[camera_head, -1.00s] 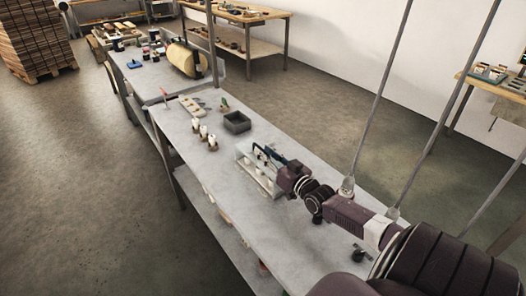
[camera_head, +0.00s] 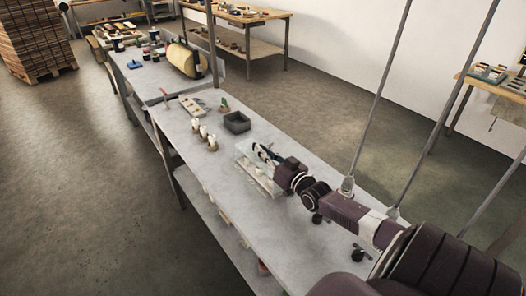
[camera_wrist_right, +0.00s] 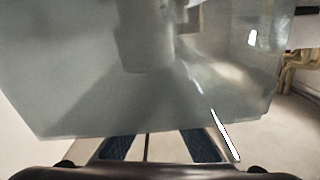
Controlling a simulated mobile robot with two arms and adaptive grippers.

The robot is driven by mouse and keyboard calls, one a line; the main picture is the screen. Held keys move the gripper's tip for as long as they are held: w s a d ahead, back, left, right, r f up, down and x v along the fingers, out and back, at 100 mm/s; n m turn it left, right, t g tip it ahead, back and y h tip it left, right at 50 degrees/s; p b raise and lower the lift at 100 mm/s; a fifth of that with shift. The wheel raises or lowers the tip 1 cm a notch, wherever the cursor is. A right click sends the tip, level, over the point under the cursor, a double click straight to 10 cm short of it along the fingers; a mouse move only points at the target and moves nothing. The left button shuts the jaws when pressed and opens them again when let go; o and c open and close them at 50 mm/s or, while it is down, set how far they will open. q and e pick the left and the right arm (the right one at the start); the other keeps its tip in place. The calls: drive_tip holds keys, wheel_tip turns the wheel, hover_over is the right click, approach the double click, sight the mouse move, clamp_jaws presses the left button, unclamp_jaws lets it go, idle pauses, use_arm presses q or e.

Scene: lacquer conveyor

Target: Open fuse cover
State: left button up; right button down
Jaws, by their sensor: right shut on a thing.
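The fuse box (camera_head: 256,179) is a pale tray-like unit on the grey table. Its clear cover (camera_wrist_right: 75,85) fills most of the right wrist view as a greyish see-through panel. In the head view the cover is hard to make out against the box. My right gripper (camera_head: 264,153) is at the box's far right side, fingers pointing left. In the right wrist view its dark fingertip pads (camera_wrist_right: 160,142) meet the panel's lower edge, and it is shut on the cover. The exact grip is partly hidden. My left gripper is not in view.
A dark grey open bin (camera_head: 237,122) stands behind the box. Several white-and-brown cylinders (camera_head: 204,137) stand to its left. A pale block with small parts (camera_head: 192,105) lies farther back. The near left part of the table is clear.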

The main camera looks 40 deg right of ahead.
drive_tip(key=shift+f, duration=0.1)
drive_tip(key=d+b, duration=0.5)
drive_tip(key=d, duration=0.2)
drive_tip(key=shift+s, duration=0.4)
drive_tip(key=c, duration=2.1)
unclamp_jaws()
